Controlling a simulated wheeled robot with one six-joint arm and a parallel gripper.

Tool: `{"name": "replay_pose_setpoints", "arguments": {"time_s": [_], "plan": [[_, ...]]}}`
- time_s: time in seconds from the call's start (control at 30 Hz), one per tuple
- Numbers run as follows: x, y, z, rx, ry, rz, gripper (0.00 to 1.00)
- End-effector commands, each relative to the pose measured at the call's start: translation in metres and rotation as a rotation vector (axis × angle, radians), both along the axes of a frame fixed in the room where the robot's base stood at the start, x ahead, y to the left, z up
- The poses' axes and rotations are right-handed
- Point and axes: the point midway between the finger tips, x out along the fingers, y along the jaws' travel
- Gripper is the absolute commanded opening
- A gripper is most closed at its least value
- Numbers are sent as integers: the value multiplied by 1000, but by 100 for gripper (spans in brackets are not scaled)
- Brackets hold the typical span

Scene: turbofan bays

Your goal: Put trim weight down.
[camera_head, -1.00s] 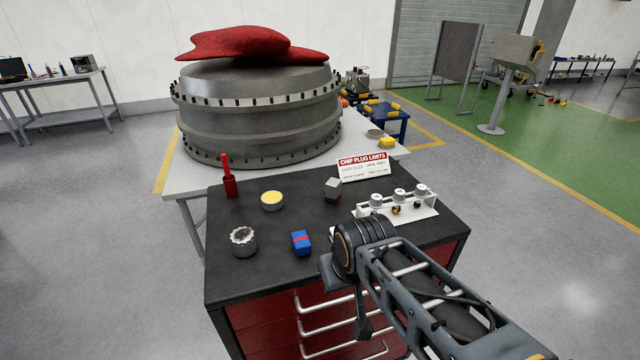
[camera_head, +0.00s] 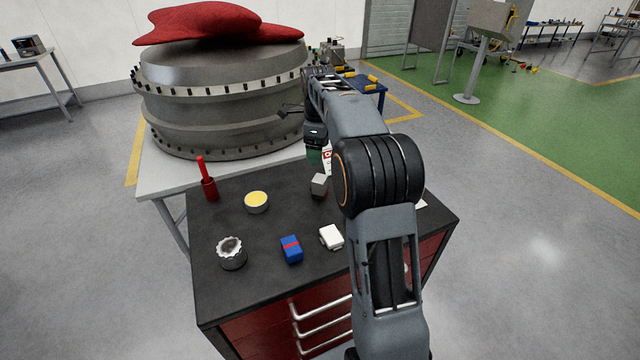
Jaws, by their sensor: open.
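No item is labelled as the trim weight. A small grey block with a darker lower part (camera_head: 319,185) stands on the black cart top (camera_head: 270,275), beside my arm. A blue block with a red band (camera_head: 291,249) and a white block (camera_head: 331,237) stand nearer the front. My gripper (camera_head: 285,111) shows small and dark at the arm's far end, in front of the grey engine casing. It is open, and I see nothing held between its jaws. Part of it is hidden by my wrist and forearm.
The cart also bears a red-handled tool (camera_head: 207,182), a yellow-topped round tin (camera_head: 256,202) and a dark knob with a pale, scalloped top (camera_head: 231,252). The engine casing (camera_head: 215,105) stands behind. My arm hides most of the cart's right side and the sign.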

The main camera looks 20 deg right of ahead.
Motion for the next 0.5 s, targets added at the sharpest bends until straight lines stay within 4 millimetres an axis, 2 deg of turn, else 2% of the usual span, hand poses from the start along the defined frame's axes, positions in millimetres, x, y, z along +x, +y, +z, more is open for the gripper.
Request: {"name": "replay_pose_setpoints", "arguments": {"time_s": [0.17,0.5], "plan": [[10,-10,-16,6,21,-122,79],[10,-10,-73,6,21,-135,79]]}}
